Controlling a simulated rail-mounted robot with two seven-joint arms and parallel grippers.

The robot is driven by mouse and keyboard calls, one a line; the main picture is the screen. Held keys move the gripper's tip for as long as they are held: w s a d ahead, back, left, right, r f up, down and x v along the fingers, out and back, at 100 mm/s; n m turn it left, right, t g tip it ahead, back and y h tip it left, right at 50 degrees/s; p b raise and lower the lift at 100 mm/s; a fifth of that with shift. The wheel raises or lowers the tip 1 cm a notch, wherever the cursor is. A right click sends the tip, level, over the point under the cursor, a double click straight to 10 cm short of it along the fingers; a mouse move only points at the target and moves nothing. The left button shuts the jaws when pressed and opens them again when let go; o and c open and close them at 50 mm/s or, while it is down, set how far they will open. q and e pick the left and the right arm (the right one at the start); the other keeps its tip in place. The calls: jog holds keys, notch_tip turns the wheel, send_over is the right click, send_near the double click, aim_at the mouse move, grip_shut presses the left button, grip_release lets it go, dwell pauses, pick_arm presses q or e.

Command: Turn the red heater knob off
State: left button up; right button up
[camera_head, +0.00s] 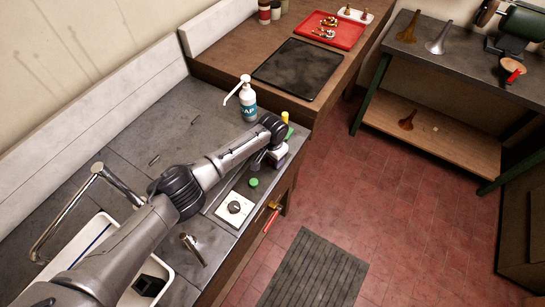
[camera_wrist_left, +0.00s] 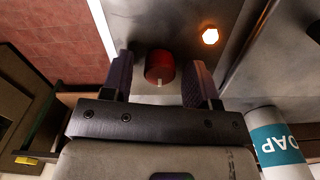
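The red heater knob (camera_wrist_left: 159,64) shows in the left wrist view, with a short white mark on its edge nearest my gripper. My left gripper (camera_wrist_left: 160,72) is open, with one finger on each side of the knob and a visible gap to each finger. An orange lamp (camera_wrist_left: 210,36) glows on the metal panel beside the knob. In the head view, my left gripper (camera_head: 273,158) is over the front edge of the counter, and the arm and gripper hide the red knob. My right gripper is not in view.
A soap bottle (camera_head: 247,104) stands behind my gripper; it also shows in the wrist view (camera_wrist_left: 277,145). A green knob (camera_head: 253,183) and a black dial on a white plate (camera_head: 234,207) lie nearer the sink (camera_head: 92,232). The red tile floor (camera_head: 400,215) is open.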

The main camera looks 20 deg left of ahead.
pick_arm(q)
jog(key=c, duration=0.8)
